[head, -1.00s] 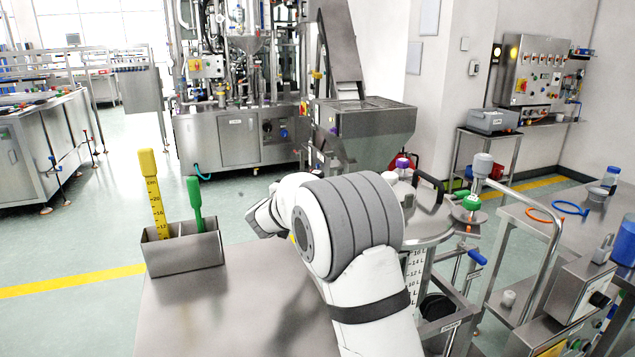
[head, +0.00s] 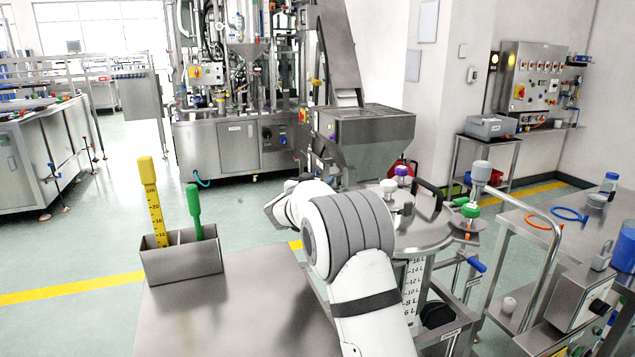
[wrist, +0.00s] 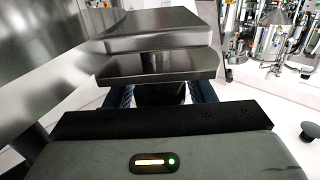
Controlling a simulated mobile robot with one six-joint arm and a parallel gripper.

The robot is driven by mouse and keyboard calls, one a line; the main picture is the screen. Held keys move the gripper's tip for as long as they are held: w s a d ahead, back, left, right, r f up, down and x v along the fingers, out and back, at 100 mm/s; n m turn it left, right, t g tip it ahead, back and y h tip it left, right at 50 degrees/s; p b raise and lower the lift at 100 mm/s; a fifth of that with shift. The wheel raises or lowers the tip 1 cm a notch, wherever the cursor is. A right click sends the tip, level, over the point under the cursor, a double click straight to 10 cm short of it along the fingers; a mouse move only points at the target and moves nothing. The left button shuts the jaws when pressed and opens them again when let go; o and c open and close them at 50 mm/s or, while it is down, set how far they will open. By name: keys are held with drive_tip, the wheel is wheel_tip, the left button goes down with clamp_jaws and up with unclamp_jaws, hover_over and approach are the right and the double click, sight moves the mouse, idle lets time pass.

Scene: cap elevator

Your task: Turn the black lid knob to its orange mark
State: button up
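In the wrist view, my gripper (wrist: 162,96) has its two bluish fingers apart. A dark, rounded thing (wrist: 160,94) lies between them, just under a metal plate, and may be the black lid knob. Its far side is hidden by the plate and its near side by my gripper body. I cannot tell whether the fingers touch it. No orange mark can be made out. In the head view my arm hides the gripper and whatever it faces.
Stacked metal plates (wrist: 155,66) stand close in front of my gripper. In the head view, a steel table (head: 235,315) bears a metal holder (head: 182,264) with a yellow and a green tool. A lidded tank (head: 425,238) and a trolley (head: 530,260) stand right of my arm.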

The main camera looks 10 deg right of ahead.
drive_tip(key=c, duration=0.8)
drive_tip(key=shift+o, duration=0.2)
drive_tip(key=m+g+h+p, duration=0.1)
drive_tip(key=p, duration=0.2)
drive_tip(key=shift+r+p, duration=0.3)
drive_tip(key=shift+r, duration=0.05)
drive_tip(key=m+g+h+p, duration=0.1)
drive_tip(key=h+p, duration=0.1)
drive_tip(key=p, duration=0.1)
drive_tip(key=shift+s+d+f, duration=0.1)
drive_tip(key=shift+d, duration=0.05)
drive_tip(key=shift+f+m+g+h, duration=0.2)
drive_tip(key=shift+m+g+h, duration=0.1)
drive_tip(key=shift+m+g, duration=0.25)
drive_tip(key=o, duration=1)
drive_tip(key=shift+s, duration=0.1)
